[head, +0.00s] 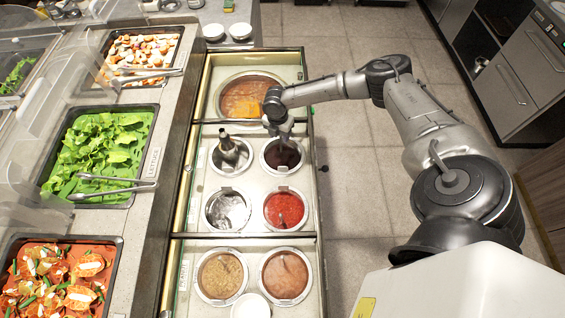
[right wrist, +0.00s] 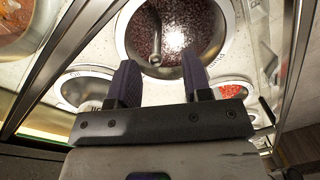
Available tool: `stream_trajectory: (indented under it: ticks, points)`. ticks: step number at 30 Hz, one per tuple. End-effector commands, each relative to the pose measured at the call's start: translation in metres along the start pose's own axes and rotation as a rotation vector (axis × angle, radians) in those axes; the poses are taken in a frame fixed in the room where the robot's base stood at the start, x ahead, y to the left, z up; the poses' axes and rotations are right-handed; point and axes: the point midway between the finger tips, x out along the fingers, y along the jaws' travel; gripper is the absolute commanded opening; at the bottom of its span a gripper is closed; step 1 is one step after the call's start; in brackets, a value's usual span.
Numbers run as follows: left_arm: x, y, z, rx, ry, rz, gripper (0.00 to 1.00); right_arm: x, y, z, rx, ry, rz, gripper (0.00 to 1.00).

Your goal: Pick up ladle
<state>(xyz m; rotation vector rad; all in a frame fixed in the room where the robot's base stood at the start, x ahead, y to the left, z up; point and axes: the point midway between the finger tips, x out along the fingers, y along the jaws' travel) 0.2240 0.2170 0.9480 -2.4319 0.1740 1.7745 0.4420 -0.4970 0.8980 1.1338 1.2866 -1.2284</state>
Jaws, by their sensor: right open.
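A metal ladle (right wrist: 155,47) stands in a round well of dark reddish-brown sauce (right wrist: 195,25), its handle leaning against the near rim in the right wrist view. In the head view this dark sauce well (head: 283,157) is mostly under my right gripper (head: 282,132), and the ladle there is hard to make out. My right gripper (right wrist: 160,75) is open and points at the well, with the ladle handle showing between and beyond its fingertips. The fingers appear apart from the handle. My left gripper is not in view.
Around it are a red sauce well (head: 285,208), a metal well (head: 227,209) and a well with a dark-topped utensil (head: 228,148). Salad trays (head: 103,145) with tongs lie left behind a clear guard. The floor (head: 350,180) right of the counter is clear.

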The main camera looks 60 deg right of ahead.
Motion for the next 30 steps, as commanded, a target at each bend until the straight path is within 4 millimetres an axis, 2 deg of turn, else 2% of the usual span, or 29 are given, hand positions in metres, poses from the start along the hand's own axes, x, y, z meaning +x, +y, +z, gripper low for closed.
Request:
stream_trajectory:
  ticks: [9, 12, 21, 23, 30]
  points:
    - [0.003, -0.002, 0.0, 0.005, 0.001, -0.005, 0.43, 0.039, 0.002, 0.003, 0.0, 0.0, -0.002, 0.45]
    - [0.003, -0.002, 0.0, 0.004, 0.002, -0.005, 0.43, 0.046, 0.002, 0.003, 0.001, 0.0, -0.001, 0.45]
    - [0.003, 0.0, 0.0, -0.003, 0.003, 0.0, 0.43, 0.05, 0.002, 0.003, 0.001, 0.0, -0.001, 0.45]
    - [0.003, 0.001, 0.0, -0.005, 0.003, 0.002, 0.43, 0.05, 0.002, 0.003, 0.001, 0.0, -0.001, 0.41]
    - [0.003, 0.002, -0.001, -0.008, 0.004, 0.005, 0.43, 0.05, 0.002, 0.003, 0.001, 0.0, -0.001, 0.18]
